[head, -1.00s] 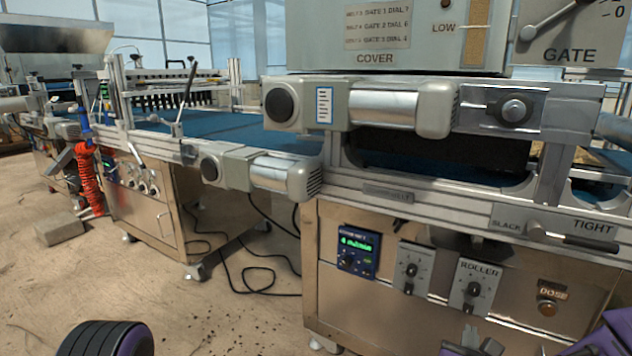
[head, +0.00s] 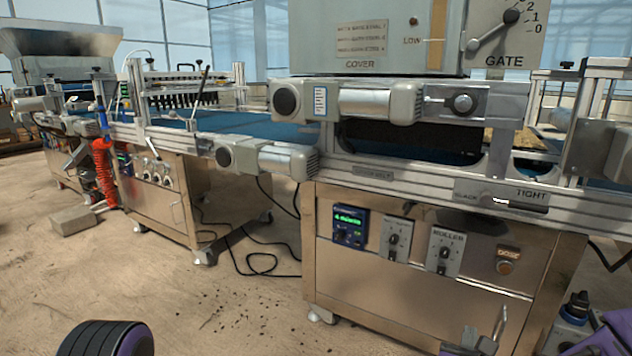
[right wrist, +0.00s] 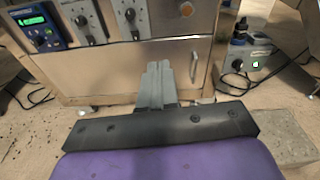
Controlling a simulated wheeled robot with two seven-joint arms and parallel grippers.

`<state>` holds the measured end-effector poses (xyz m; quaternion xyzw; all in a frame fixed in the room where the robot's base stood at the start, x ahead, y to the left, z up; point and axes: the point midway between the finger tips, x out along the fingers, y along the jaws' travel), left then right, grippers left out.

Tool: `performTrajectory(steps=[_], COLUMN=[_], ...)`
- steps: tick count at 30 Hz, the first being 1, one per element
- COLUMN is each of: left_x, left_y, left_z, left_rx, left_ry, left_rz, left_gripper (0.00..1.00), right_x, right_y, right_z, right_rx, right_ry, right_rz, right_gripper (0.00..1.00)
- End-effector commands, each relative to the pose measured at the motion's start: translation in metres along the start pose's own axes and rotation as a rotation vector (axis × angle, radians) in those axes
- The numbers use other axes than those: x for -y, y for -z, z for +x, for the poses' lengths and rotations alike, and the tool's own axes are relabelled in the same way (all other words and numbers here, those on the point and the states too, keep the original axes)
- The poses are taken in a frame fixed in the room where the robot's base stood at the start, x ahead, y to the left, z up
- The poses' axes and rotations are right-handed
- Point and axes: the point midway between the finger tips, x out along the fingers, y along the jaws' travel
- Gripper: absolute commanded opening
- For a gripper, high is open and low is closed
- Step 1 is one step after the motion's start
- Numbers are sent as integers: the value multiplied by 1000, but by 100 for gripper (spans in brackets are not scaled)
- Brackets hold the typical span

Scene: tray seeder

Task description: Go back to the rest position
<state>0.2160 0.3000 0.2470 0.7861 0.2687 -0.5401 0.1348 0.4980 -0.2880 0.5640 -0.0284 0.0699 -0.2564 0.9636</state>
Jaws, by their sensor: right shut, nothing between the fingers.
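My right gripper (head: 478,342) shows at the bottom edge of the head view, in front of the lower cabinet of the tray seeder. In the right wrist view the same gripper (right wrist: 158,72) has its grey fingers together, with nothing between them. It is apart from the cabinet door (right wrist: 150,68) and its handle (right wrist: 194,68). My left gripper does not show; a black and purple part of my own body is at the bottom left of the head view.
The seeder (head: 420,265) stands ahead with its control panel, tension lever and gate dial. A second machine (head: 165,200) stands to the left, with a red coiled hose (head: 104,175). Cables lie on the floor between them. A grey box (right wrist: 250,62) stands right of the cabinet.

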Motion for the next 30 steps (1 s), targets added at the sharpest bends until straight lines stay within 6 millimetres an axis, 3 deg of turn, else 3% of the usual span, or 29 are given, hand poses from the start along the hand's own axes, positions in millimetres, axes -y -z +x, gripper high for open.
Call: performTrajectory(steps=[11,14,16,20,24,27,30], left_x=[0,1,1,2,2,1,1], left_y=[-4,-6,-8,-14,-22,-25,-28], left_z=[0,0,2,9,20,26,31], left_rx=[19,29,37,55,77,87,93], left_ry=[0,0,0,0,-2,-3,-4], left_rz=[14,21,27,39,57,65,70], left_gripper=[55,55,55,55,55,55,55], right_x=[-24,-30,-33,-34,-12,13,38], right_y=[14,27,46,117,226,284,325], right_z=[-2,-5,-8,-25,-66,-97,-124], right_rx=[-24,-29,-35,-49,-23,14,41], right_ry=[-132,-195,-257,-458,-829,-1077,-1282], right_rz=[-499,-735,-942,-1462,-2083,-2349,-2499], right_gripper=[0,0,0,0,0,0,0])
